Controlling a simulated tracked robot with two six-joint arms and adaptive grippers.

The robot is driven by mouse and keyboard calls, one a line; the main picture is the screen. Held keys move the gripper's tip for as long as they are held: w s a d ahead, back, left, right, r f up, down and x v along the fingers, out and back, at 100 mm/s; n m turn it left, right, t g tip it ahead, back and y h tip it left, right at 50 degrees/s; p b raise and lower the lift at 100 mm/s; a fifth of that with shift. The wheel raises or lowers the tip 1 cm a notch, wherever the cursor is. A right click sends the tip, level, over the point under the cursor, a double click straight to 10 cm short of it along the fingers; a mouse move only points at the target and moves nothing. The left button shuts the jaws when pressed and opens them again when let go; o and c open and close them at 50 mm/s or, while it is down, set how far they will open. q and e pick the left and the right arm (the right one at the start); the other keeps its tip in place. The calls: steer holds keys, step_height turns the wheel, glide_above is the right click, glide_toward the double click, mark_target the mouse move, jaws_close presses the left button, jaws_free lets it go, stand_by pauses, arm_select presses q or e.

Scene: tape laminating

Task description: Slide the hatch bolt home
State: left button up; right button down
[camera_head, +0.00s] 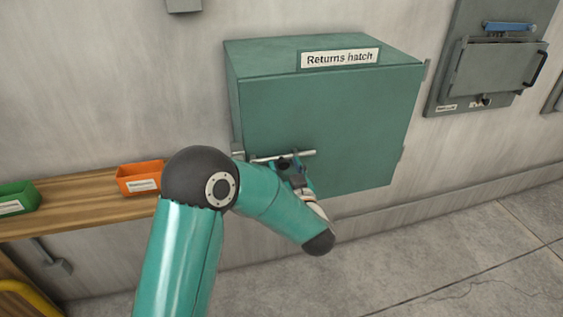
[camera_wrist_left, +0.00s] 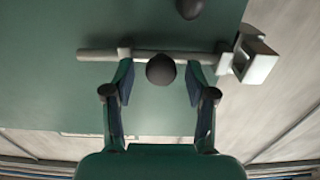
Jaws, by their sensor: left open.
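The green hatch (camera_head: 330,115), labelled "Returns hatch", is on the wall with its door shut. Its bolt (camera_head: 305,153) is a pale grey rod low on the door; the rod (camera_wrist_left: 90,55) also shows in the left wrist view. A dark round knob (camera_wrist_left: 160,69) sits on the rod. A grey square keeper (camera_wrist_left: 255,60) is at the rod's right end there; whether the rod is inside it I cannot tell. My left gripper (camera_wrist_left: 159,76) is open, one finger on each side of the knob, with gaps; it also shows in the head view (camera_head: 292,167).
A wooden shelf (camera_head: 80,204) at left holds an orange bin (camera_head: 139,178) and a green bin (camera_head: 17,198). A grey wall box (camera_head: 495,68) with a blue handle is at the right. A second dark knob (camera_wrist_left: 189,8) shows beyond the rod. The floor at right is clear.

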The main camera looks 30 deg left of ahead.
arm_select(q)
steer(key=shift+w+a, duration=0.1)
steer(key=shift+a, duration=0.05)
jaws_close()
stand_by(0.4)
